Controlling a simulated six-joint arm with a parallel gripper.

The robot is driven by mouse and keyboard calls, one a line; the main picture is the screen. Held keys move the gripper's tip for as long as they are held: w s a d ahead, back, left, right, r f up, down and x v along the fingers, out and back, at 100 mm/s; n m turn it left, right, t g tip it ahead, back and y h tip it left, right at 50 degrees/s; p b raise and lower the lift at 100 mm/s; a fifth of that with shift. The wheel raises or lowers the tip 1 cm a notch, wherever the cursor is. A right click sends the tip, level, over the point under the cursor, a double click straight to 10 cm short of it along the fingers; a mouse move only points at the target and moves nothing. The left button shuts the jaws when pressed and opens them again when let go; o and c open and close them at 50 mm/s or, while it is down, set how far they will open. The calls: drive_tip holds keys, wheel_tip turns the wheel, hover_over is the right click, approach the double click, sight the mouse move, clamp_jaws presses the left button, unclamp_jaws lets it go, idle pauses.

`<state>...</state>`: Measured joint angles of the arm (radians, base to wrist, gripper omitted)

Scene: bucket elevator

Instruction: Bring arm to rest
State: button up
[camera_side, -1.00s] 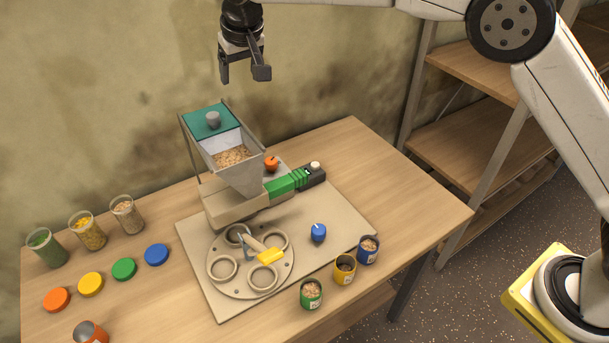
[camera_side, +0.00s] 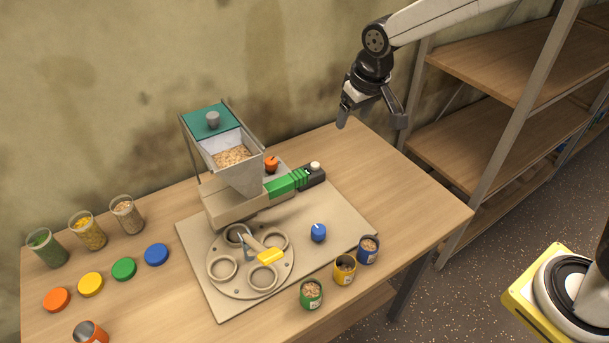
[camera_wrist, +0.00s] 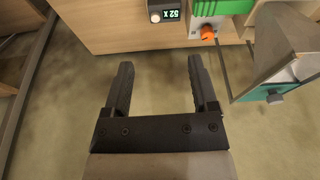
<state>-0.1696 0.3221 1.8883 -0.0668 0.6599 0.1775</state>
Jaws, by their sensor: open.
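My gripper (camera_side: 372,118) is open and empty in the side view. It hangs in the air over the far right part of the table, to the right of the hopper machine. In the wrist view its two fingers (camera_wrist: 157,85) are spread with nothing between them. The hopper (camera_side: 238,170) holds pale pellets and has a teal lid (camera_side: 209,122). In the wrist view the hopper (camera_wrist: 280,55) is cut off at the right edge.
A turntable (camera_side: 222,287) with ring holders stands before the hopper. Green (camera_side: 311,294), yellow (camera_side: 344,270) and blue (camera_side: 368,249) cans stand at the table's front right. Jars and coloured lids sit at left. A wooden shelf (camera_side: 470,128) stands right of the table, close to my arm.

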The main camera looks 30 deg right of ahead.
drive_tip(key=s+d+f, duration=0.3)
drive_tip(key=s, duration=0.6)
drive_tip(key=s+d+f, duration=0.3)
drive_tip(key=s+d, duration=0.1)
drive_tip(key=s, duration=0.5)
drive_tip(key=shift+f+g, duration=0.3)
